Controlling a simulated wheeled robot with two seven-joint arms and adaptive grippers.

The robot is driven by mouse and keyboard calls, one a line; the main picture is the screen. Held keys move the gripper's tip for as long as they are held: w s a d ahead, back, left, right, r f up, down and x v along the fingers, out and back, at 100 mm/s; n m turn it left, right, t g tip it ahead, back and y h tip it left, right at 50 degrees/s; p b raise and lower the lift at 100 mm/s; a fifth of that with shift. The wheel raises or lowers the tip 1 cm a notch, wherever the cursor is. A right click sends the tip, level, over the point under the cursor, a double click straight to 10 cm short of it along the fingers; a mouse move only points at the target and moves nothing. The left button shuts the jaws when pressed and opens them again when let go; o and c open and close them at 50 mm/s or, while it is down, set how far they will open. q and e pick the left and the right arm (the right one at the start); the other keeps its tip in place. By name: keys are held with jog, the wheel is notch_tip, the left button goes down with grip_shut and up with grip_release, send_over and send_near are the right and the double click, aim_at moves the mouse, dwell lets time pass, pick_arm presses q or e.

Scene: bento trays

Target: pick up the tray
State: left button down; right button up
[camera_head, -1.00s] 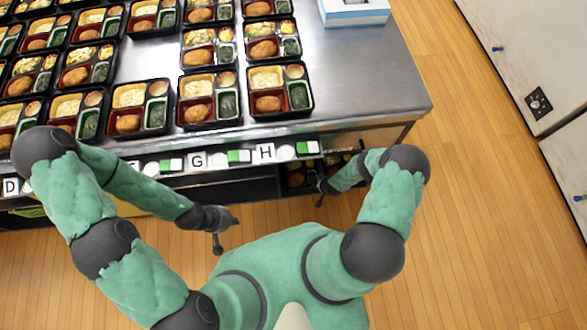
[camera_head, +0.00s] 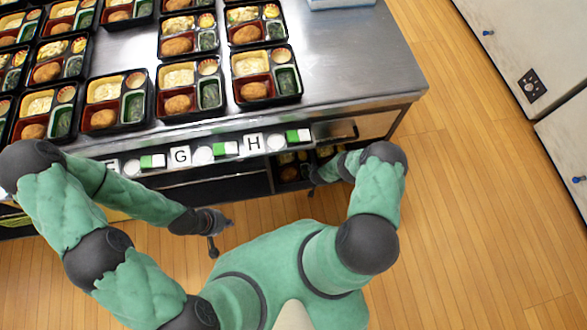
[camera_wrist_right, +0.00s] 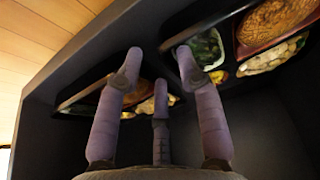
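Black bento trays with food stand on a lower shelf, where a tray (camera_head: 290,173) shows under the counter beside my right gripper. In the right wrist view, one tray (camera_wrist_right: 222,22) is at upper right and another (camera_wrist_right: 80,97) is at left. My right gripper (camera_wrist_right: 158,68) has its fingers apart, with the tips close to the trays' rims; whether they touch is unclear. In the head view the right gripper (camera_head: 312,186) is small and partly hidden by my forearm. My left gripper (camera_head: 221,236) is open and empty, over the floor in front of the counter.
A steel counter (camera_head: 340,65) carries rows of filled bento trays (camera_head: 266,76). Letter cards, including H (camera_head: 252,143), line its front edge. A white and blue box (camera_head: 340,3) is at the back. Pale cabinets (camera_head: 520,50) stand at right, with bare wooden floor between.

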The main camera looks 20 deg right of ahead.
jog(key=shift+b+x, duration=0.3)
jog(key=shift+x, duration=0.5)
grip_shut()
